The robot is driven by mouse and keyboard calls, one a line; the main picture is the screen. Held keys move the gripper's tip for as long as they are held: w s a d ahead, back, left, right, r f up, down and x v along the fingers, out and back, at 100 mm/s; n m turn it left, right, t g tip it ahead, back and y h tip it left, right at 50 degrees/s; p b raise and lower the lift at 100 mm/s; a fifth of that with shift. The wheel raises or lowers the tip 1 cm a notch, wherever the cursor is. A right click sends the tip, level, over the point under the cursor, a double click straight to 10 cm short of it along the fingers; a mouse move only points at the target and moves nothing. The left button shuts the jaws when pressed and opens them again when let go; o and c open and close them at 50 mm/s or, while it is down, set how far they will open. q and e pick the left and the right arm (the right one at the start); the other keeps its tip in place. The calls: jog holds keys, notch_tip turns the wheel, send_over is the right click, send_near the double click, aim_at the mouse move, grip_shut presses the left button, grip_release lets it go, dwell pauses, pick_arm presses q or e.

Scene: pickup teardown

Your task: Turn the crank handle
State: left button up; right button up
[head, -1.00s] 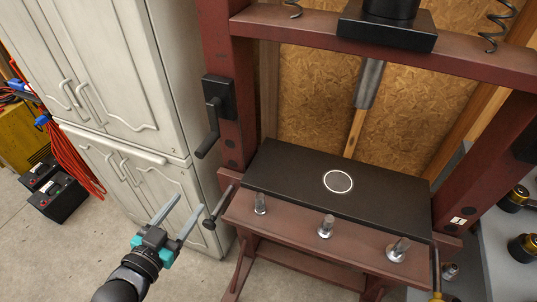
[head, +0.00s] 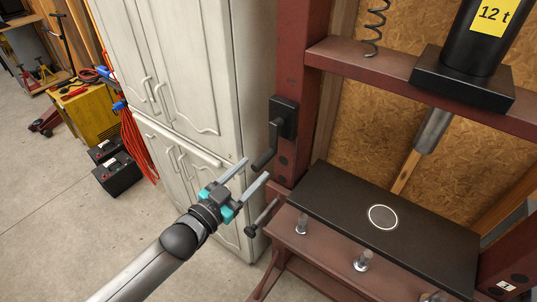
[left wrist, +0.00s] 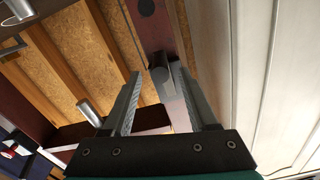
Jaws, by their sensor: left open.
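The black crank handle (head: 266,157) is on a dark mounting plate (head: 284,117) on the press's left red post. Its grip hangs down and points toward the cabinet side. My left gripper (head: 257,167) is open, with its fingertips close to the lower end of the grip. In the left wrist view, a dark cylinder that looks like the crank grip (left wrist: 161,78) shows between the open fingers (left wrist: 157,70), apart from both. I cannot tell how deep it lies between them. My right gripper is not in view.
A white cabinet (head: 185,70) stands close on the left of the press. A dark rod with a knob (head: 262,217) sticks out below my left gripper. The press bed has a black plate (head: 335,197) and several upright metal pins. Open floor (head: 60,220) lies left.

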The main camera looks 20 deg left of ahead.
aim_at(272, 152)
pick_arm(q)
jog(key=x, duration=0.7)
jog(key=shift+w+d+b, duration=0.1)
jog(key=shift+w+b, duration=0.1)
jog(key=shift+b, duration=0.1)
jog(key=shift+c, duration=0.3)
jog(key=shift+f, duration=0.1)
grip_shut()
dwell(0.8)
